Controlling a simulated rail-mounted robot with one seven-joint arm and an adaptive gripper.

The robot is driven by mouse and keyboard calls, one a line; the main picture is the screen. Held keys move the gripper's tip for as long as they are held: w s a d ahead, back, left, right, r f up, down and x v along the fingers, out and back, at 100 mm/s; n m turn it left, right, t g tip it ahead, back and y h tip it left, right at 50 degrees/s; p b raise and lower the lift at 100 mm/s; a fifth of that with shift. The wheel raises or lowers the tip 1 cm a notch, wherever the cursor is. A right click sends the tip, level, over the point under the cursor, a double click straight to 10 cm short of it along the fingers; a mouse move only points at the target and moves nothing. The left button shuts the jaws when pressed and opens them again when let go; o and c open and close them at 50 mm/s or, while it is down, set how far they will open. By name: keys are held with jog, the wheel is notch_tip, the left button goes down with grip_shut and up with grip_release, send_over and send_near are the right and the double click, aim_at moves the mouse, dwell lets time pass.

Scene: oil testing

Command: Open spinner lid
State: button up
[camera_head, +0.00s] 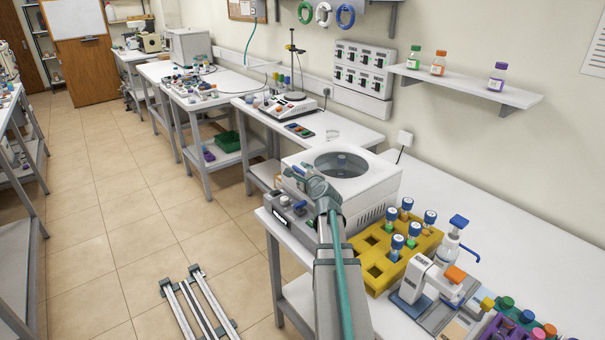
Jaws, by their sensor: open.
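The spinner (378,196) is a white box-shaped machine on the white bench in the middle of the picture. Its lid (341,164) lies flat on top, with a round dark see-through window and a hub visible below it. A dark control panel with knobs (283,200) is at its front left. My gripper (291,172) is open at the spinner's front left corner, near the lid's front edge. My arm reaches up from the bottom and hides part of the spinner's front. I cannot tell whether the fingers touch the lid.
A yellow rack (377,279) with several blue-capped tubes stands close on the right of my arm. Beyond it are a pump bottle (447,245), a white pipette-like device (430,277) and a purple rack (492,329). A stirrer (287,106) stands on the bench behind. The bench's right back is clear.

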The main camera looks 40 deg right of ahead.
grip_shut()
jog(key=shift+r, duration=0.1)
